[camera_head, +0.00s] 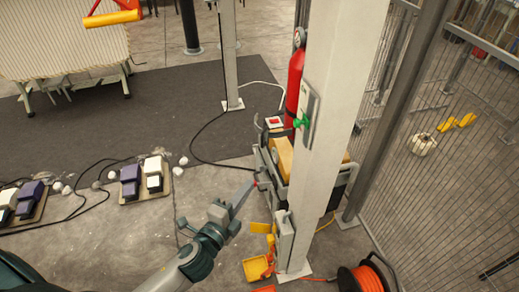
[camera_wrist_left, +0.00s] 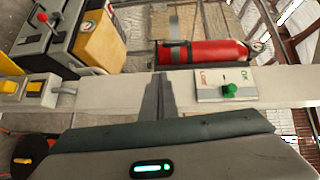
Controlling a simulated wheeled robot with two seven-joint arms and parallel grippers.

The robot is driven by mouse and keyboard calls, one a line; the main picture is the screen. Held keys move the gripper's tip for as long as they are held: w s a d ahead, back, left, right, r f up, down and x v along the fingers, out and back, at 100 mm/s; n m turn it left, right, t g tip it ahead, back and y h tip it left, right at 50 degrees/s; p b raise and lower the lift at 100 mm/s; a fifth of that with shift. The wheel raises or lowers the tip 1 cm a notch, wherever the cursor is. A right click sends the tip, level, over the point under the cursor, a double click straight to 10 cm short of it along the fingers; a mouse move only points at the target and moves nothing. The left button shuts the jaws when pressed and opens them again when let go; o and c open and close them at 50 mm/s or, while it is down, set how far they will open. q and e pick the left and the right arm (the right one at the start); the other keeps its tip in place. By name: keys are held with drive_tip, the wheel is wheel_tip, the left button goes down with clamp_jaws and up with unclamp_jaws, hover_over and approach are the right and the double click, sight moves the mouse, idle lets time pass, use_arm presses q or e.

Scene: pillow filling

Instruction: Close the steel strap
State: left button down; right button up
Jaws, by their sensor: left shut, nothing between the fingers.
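A grey metal band, which looks like the steel strap (camera_wrist_left: 174,22), runs up to the red fire extinguisher (camera_wrist_left: 215,52) in the left wrist view. A dark piece lies across the extinguisher there. I cannot tell whether the strap is open or closed. In the head view the extinguisher (camera_head: 294,78) stands partly hidden behind a pale post (camera_head: 327,110). My left gripper (camera_head: 248,187) is shut and empty, left of the post. In the wrist view its fingers (camera_wrist_left: 158,84) are together in front of the post, apart from the strap. My right gripper is not in view.
A plate with a green knob (camera_head: 302,121) is fixed to the post. Behind the post is a machine with a yellow block (camera_head: 282,157). Yellow boxes (camera_head: 256,267) and an orange cable reel (camera_head: 368,278) are low down. Wire fencing (camera_head: 460,110) stands right. Foot pedals (camera_head: 130,180) lie left.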

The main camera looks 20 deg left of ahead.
use_arm(q)
drive_tip(key=r, duration=0.3)
drive_tip(key=shift+s+d+r+m+t, duration=0.25)
drive_tip(key=shift+m+t, duration=0.05)
drive_tip(key=shift+w, duration=0.1)
drive_tip(key=w+p, duration=0.4)
drive_tip(key=w, duration=0.9)
drive_tip(key=shift+a+f+p, duration=0.15)
drive_tip(key=shift+a+p, duration=0.15)
drive_tip(key=shift+p, duration=0.05)
drive_tip(key=shift+w+a+h, duration=0.15)
drive_tip(key=shift+a+h, duration=0.15)
drive_tip(key=shift+h, duration=0.3)
